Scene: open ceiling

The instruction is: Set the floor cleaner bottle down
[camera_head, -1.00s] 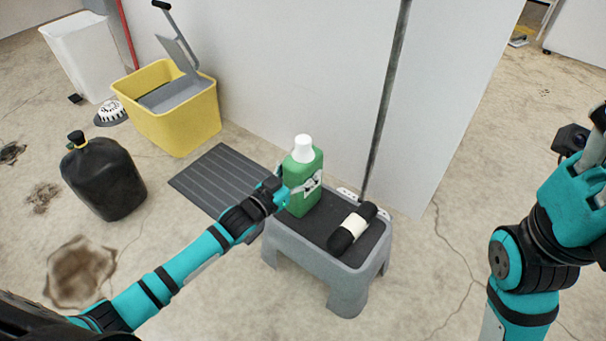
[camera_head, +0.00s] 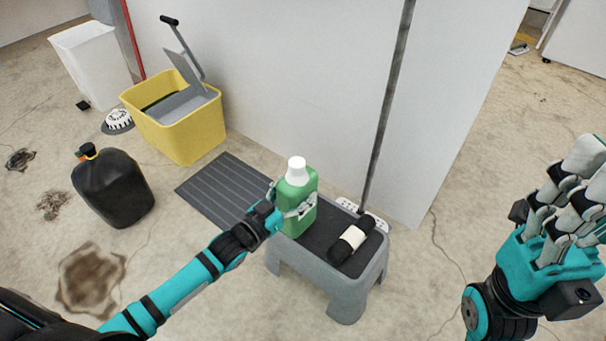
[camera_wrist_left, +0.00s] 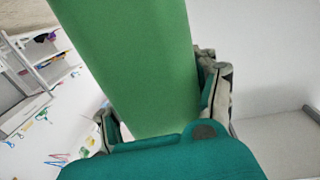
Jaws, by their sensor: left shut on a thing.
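The floor cleaner bottle (camera_head: 297,204) is green with a white cap and stands upright at the left part of the grey step stool (camera_head: 349,288). I cannot tell whether its base touches the stool top. My left gripper (camera_head: 290,213) is shut on the bottle from its left side. The left wrist view shows the green bottle (camera_wrist_left: 140,65) filling the middle, between the fingers. My right gripper (camera_head: 575,205) is raised at the right edge, away from the stool, with nothing seen in it; its fingers look extended.
A black roll with a white band (camera_head: 351,243) lies on the stool's right part. A grey pole (camera_head: 388,110) stands behind it. A white wall (camera_head: 300,90) stands behind.

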